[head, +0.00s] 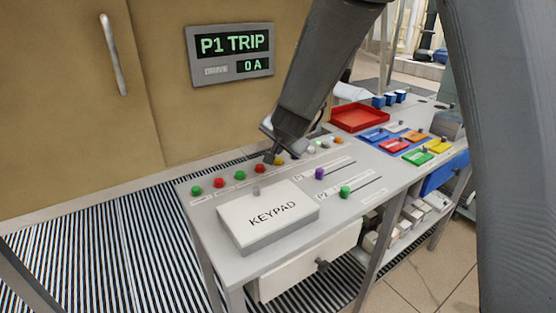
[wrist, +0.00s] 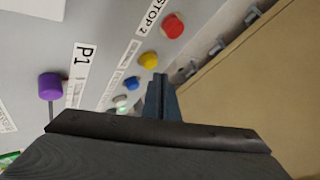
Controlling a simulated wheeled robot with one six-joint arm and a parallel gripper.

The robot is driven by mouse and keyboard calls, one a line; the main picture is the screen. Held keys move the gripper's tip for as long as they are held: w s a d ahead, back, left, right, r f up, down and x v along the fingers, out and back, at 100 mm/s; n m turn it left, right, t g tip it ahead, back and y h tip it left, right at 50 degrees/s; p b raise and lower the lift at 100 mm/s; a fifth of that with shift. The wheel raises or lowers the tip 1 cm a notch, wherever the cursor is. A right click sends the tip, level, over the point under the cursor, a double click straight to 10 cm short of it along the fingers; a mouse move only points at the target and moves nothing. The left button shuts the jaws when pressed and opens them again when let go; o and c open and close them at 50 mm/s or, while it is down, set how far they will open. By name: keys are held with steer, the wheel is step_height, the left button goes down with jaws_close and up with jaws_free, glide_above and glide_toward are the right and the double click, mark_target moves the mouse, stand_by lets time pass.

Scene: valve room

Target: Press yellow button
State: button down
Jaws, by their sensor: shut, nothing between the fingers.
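The yellow button (head: 280,161) sits in the row of round buttons along the back of the grey console, just right of a red button (head: 260,168). My gripper (head: 270,158) is shut and empty, pointing down beside the yellow button and partly covering it in the head view. In the wrist view the yellow button (wrist: 149,60) shows just beyond the shut fingertips (wrist: 160,78). I cannot tell whether the fingertips touch it.
A red button (wrist: 173,26) and a blue button (wrist: 132,83) flank the yellow one. A keypad box (head: 268,220), a purple slider knob (head: 319,173) and a green slider knob (head: 345,192) are nearer. A wall display (head: 231,53) reads P1 TRIP, 0 A.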

steer(key=shift+f, duration=0.15)
steer(key=shift+f+b, duration=0.3)
steer(key=shift+b, duration=0.1)
steer(key=shift+f+b, duration=0.4)
steer(key=shift+f, duration=0.05)
stand_by(0.7)
steer(key=shift+r, duration=0.1)
steer(key=shift+r+p, duration=0.8)
steer(key=shift+p, duration=0.2)
step_height(320, 180, up, 5)
steer(key=p, duration=0.5)
steer(key=shift+s, duration=0.1)
stand_by(0.4)
